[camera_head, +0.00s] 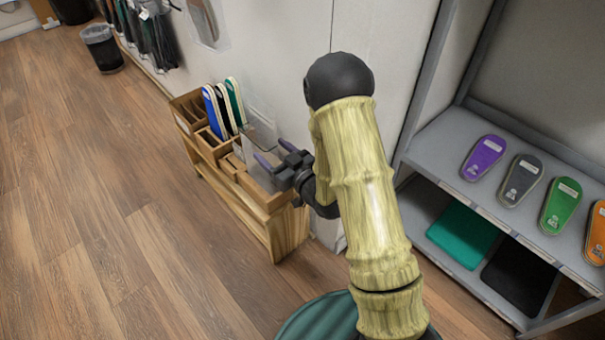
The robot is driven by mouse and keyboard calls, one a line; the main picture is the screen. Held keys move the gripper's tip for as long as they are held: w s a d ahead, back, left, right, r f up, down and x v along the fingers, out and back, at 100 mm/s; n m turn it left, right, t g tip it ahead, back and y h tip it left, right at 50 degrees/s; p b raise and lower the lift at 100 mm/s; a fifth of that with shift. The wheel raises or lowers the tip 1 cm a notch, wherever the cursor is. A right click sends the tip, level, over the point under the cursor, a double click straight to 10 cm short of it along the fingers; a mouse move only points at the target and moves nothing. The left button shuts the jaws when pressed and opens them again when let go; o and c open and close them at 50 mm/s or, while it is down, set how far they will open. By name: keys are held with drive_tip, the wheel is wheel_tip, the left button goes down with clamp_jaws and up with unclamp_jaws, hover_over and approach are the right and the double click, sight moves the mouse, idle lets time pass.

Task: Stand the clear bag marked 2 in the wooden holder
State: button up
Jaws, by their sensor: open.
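The wooden holder (272,232) stands against the wall, left of centre, with several compartments. A clear, see-through bag (262,134) shows faintly at its right part, upright or nearly so. I cannot read a 2 on it, and its lower edge is hard to make out. My gripper (272,155) is over the right end of the holder, its purple-tipped fingers open and close beside the bag. I cannot tell whether they touch it. My arm hides part of the wall behind.
Blue, black and green insoles (222,110) stand in the holder's back compartments. A grey shelf (432,165) on the right carries purple, grey, green and orange insoles, with teal and black sheets below. A dark bin (103,50) stands far left. The wooden floor at left is clear.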

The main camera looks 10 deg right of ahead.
drive_tip(key=p+v, duration=0.7)
drive_tip(key=v, duration=0.5)
drive_tip(key=shift+s, duration=0.2)
drive_tip(key=shift+d+f, duration=0.1)
idle(0.9)
